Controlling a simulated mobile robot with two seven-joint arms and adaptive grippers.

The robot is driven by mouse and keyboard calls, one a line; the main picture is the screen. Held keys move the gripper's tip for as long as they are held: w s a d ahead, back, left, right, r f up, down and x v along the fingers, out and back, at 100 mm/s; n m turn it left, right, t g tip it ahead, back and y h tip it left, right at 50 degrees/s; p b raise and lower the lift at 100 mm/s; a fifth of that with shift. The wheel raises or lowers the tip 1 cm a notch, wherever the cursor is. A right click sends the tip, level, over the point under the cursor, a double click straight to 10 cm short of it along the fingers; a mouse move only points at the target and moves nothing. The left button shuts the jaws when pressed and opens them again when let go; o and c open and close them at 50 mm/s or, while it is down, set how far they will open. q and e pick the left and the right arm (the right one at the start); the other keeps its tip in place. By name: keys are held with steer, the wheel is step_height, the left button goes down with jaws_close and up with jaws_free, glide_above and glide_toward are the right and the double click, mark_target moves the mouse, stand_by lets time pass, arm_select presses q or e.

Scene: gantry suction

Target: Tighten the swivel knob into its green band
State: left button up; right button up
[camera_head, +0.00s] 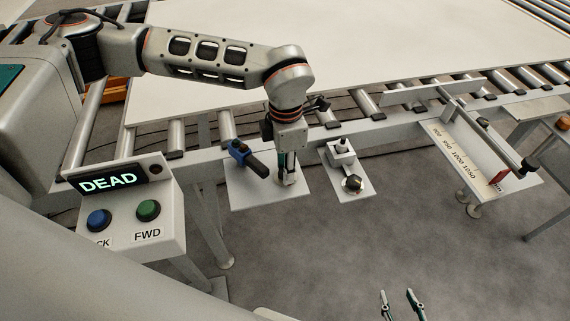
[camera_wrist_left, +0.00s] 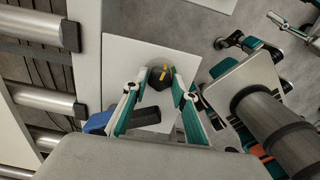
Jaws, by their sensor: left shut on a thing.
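The swivel knob (camera_wrist_left: 160,78), dark with a yellow pointer mark, sits on a white plate (camera_wrist_left: 185,58) in the left wrist view. My left gripper (camera_wrist_left: 161,73) is shut on it, one finger on each side. In the head view my left gripper (camera_head: 287,183) reaches down to the same plate (camera_head: 250,198), and its fingers hide the knob. I cannot make out the green band in either view. My right gripper (camera_head: 402,297) shows at the bottom of the head view, fingers apart, empty, over the floor.
A control box (camera_head: 128,210) reads DEAD. A scale panel (camera_head: 470,160) is farther right. A white panel (camera_head: 370,45) covers the rollers.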

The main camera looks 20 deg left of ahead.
arm_select(q)
steer(key=shift+m, duration=0.6)
steer(key=o, duration=1.1)
step_height(320, 180, up, 12)
